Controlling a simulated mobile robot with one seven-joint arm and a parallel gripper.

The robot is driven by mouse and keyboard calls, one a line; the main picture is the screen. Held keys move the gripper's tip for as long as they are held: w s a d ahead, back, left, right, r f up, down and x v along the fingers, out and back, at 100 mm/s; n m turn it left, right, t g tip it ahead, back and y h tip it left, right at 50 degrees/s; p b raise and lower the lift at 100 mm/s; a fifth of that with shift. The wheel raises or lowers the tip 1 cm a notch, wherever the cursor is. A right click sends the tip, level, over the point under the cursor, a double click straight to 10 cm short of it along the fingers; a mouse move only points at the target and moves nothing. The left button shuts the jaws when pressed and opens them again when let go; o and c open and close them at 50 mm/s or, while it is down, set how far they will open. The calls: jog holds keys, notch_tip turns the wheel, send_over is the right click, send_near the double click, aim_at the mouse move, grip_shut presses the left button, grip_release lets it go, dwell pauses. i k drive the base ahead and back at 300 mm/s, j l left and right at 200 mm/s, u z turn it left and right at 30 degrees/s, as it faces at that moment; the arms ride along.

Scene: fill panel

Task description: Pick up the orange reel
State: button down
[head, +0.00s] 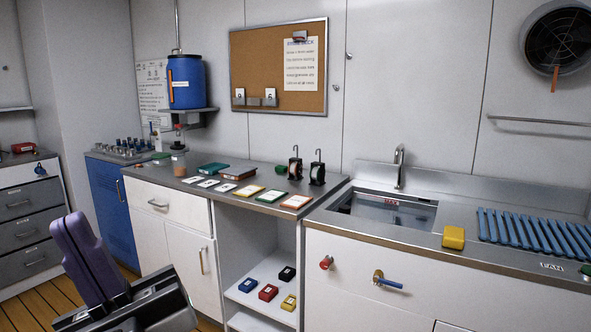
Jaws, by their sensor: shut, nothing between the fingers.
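I cannot pick out an orange reel for certain in the head view. Two small black stands with hooked tops, a left one (295,169) and a right one (317,173), stand at the back right of the counter. Each seems to hold something small and round, too small to tell its colour. My gripper (73,222) is at the lower left, with purple fingers pointing up from a dark body. It is shut and empty, well in front of the counter and apart from everything on it.
Several bordered cards, one orange-edged (296,202), lie on the counter (230,198). Coloured boxes (268,292) sit on the open shelf below. A sink (385,210), yellow block (453,237) and blue rack (520,232) are at right. A blue barrel (187,82) stands on a wall bracket.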

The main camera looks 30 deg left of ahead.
aim_at(294, 170)
jog(key=i+j, duration=0.25)
jog(key=j, duration=0.15)
jog(key=i+j, duration=0.3)
jog(key=j, duration=0.15)
jog(key=i+j+z, duration=0.1)
jog(key=i+j, duration=0.15)
jog(key=j, duration=0.15)
jog(key=i+j, duration=0.25)
jog(key=j, duration=0.2)
jog(key=i+j+z, duration=0.1)
jog(key=i+j, duration=0.55)
jog(key=i, duration=0.75)
